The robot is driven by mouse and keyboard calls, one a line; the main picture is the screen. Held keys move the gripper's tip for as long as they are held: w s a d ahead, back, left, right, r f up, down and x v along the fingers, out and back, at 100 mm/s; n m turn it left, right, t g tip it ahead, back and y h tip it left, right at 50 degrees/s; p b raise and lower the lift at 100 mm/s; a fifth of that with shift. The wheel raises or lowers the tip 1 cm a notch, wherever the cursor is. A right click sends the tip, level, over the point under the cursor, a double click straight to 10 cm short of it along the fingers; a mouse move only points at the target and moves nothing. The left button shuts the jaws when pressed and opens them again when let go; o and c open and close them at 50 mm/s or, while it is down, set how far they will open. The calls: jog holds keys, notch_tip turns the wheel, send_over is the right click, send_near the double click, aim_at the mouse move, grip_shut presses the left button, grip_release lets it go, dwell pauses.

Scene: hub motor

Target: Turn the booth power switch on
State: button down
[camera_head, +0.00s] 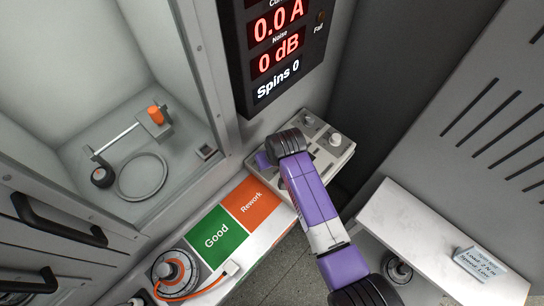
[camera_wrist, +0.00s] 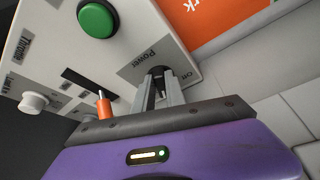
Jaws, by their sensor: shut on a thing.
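The control box (camera_head: 338,148) stands at the end of the white bench, and its grey panel (camera_wrist: 60,45) fills the upper left of the wrist view. The panel has a "Power" label with an "Off" mark beside it. My gripper (camera_wrist: 159,76) is at this label, its two fingers closed around the small power switch. The fingers hide most of the switch, so I cannot tell its position. In the head view my purple wrist covers the near left part of the box.
The panel also has a green button (camera_wrist: 98,20), an orange-tipped lever (camera_wrist: 103,107) and a white knob (camera_wrist: 33,102). The display (camera_head: 277,50) reads 0.0 A, 0 dB and Spins 0. Green "Good" (camera_head: 217,236) and orange "Rework" (camera_head: 251,201) areas lie beside the box.

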jog(key=shift+s+a+m+t+h, duration=0.15)
jog(key=shift+m+h, duration=0.1)
jog(key=shift+m, duration=0.45)
jog(key=shift+w+a+m+t+h, duration=0.1)
jog(key=shift+m+h, duration=0.1)
jog(key=shift+m, duration=0.5)
jog(key=shift+s+a+m+t+h, duration=0.15)
jog(key=shift+m+h, duration=0.1)
jog(key=shift+m, duration=0.45)
jog(key=shift+w, duration=0.1)
jog(key=c, duration=1.4)
grip_release()
jog(key=shift+r, duration=0.1)
jog(key=shift+v, duration=3.8)
